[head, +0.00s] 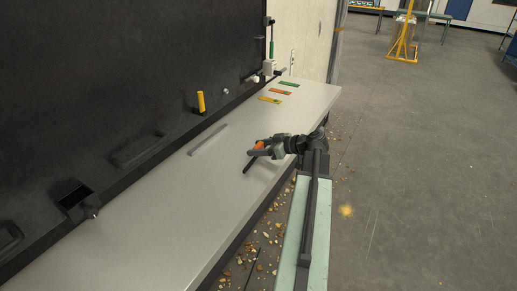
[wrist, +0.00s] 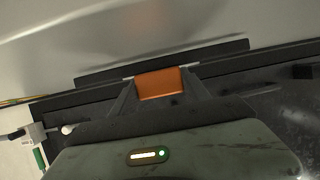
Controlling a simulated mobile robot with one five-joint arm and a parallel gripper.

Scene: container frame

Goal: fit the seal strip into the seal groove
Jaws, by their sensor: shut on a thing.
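My gripper (head: 258,149) is shut on an orange block (wrist: 160,84), which seems to be the grip of the seal strip. The dark, straight seal strip (wrist: 215,53) runs across just beyond the fingertips in the wrist view, slightly tilted. In the head view the strip (head: 249,164) shows as a short dark bar over the pale panel, and its height above it is hard to tell. A narrow grey band (head: 208,140) on the panel, left of my gripper and apart from it, looks like the seal groove. Its depth is too small to make out.
The long pale panel (head: 150,215) lies along a black wall (head: 100,70). A yellow handle (head: 201,102) and a dark square recess (head: 76,197) are by the wall. Green, orange and yellow tags (head: 279,91) lie at the far end. Brown debris (head: 268,238) is on the floor.

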